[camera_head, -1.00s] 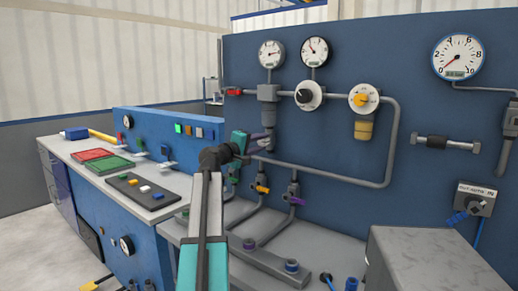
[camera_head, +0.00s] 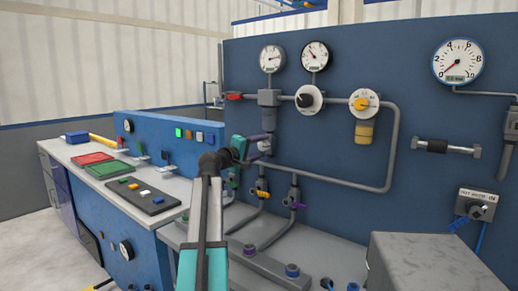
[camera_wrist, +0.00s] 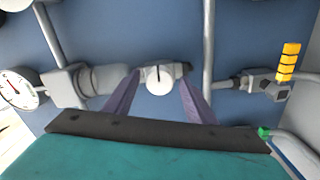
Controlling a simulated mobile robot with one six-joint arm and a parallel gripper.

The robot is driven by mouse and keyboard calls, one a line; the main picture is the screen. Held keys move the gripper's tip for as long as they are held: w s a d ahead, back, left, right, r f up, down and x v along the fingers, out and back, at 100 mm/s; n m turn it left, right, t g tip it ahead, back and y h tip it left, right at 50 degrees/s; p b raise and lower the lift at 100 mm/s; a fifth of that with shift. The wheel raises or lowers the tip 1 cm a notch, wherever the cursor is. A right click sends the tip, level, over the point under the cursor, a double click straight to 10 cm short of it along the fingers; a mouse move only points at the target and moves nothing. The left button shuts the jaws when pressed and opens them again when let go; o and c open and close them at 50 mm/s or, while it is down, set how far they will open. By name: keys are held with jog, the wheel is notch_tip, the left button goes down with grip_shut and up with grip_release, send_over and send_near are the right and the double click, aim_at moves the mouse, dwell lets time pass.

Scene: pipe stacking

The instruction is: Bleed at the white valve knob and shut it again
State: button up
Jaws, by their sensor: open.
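The white valve knob (camera_wrist: 159,80) is in the middle of the wrist view, with a dark pointer line on its round face. It sits on a small fitting below the grey cylindrical filter body (camera_head: 268,100). In the head view the white knob (camera_head: 265,146) shows only in part beside my fingers. My gripper (camera_wrist: 160,79) is open, with one purple finger on each side of the knob. Whether the fingers touch it cannot be told. My gripper also shows in the head view (camera_head: 260,142), at the end of my arm.
A yellow-handled valve (camera_head: 262,193) and a purple-handled valve (camera_head: 297,205) are below the knob. A grey pipe (camera_head: 335,178) runs to the right. A gauge (camera_head: 272,58) is above. The blue bench panel (camera_head: 165,140) stands to the left, a grey box (camera_head: 425,262) at front right.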

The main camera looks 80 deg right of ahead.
jog(key=v, duration=1.3)
jog(key=shift+w+a, duration=0.2)
jog(key=shift+w+r, duration=0.1)
jog(key=shift+r, duration=0.05)
